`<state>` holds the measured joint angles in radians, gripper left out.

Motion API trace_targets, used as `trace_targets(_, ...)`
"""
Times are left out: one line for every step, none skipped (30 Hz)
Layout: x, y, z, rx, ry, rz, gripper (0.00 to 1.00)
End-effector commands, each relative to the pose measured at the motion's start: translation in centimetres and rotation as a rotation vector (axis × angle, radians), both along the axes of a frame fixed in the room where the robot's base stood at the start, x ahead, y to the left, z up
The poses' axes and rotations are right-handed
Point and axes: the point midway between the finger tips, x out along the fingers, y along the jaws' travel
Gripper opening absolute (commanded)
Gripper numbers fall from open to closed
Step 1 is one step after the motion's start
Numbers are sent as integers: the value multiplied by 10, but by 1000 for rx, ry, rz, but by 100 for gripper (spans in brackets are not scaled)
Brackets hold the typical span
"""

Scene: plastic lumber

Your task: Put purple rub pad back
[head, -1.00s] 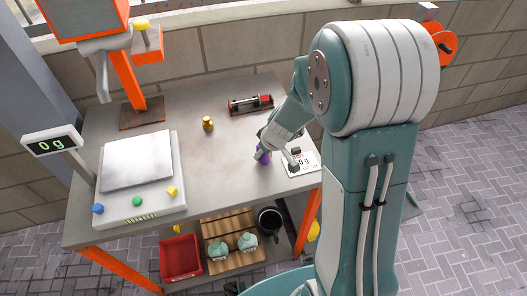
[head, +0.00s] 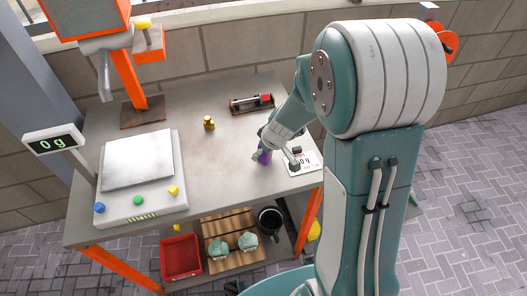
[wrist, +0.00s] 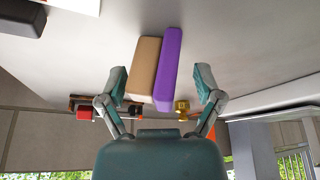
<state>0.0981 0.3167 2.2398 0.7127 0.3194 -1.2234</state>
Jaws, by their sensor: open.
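The purple rub pad (wrist: 171,68) is a long block with a purple layer beside a tan layer, on the grey tabletop (wrist: 235,50). In the head view only a small purple part of the pad (head: 264,157) shows, at the right half of the table, partly hidden by my gripper (head: 273,156). In the wrist view my gripper (wrist: 162,84) is open. One finger is left of the pad's tan side and the other right of its purple side, with gaps on both sides. No contact with the pad shows.
A scale (head: 138,172) reading 0 g takes the table's left side. A brass weight (head: 209,122) and a tray with a red-and-black item (head: 251,103) stand farther back. A white card (head: 307,166) with a dark object lies right of my gripper. The table's front middle is clear.

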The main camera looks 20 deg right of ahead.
Motion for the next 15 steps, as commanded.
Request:
trace_targets(-2,-2,8,0,-4,-1,84)
trace_targets(-4,-2,13,-1,-5,-1,84)
trace_targets(-6,-4,19,-1,-5,0,84)
trace_targets(-8,-4,23,-1,-4,-1,84)
trace_targets(-10,-5,28,-2,-5,-1,84)
trace_targets(-12,-6,35,-1,-5,0,84)
trace_targets(-14,-8,40,-1,-5,-1,84)
trace_targets(-16,-9,45,-2,-5,-1,84)
trace_targets(-18,-10,51,-2,-4,-2,84)
trace_targets(-20,-11,56,-2,-6,-2,84)
trace_targets(-22,-12,62,-1,-5,-1,84)
trace_targets(-24,-13,68,-1,-5,-2,84)
trace_targets(-26,-14,73,-1,-5,-1,84)
trace_targets(-28,-15,77,-2,-4,-2,84)
trace_targets(-30,-16,83,-2,-3,-2,84)
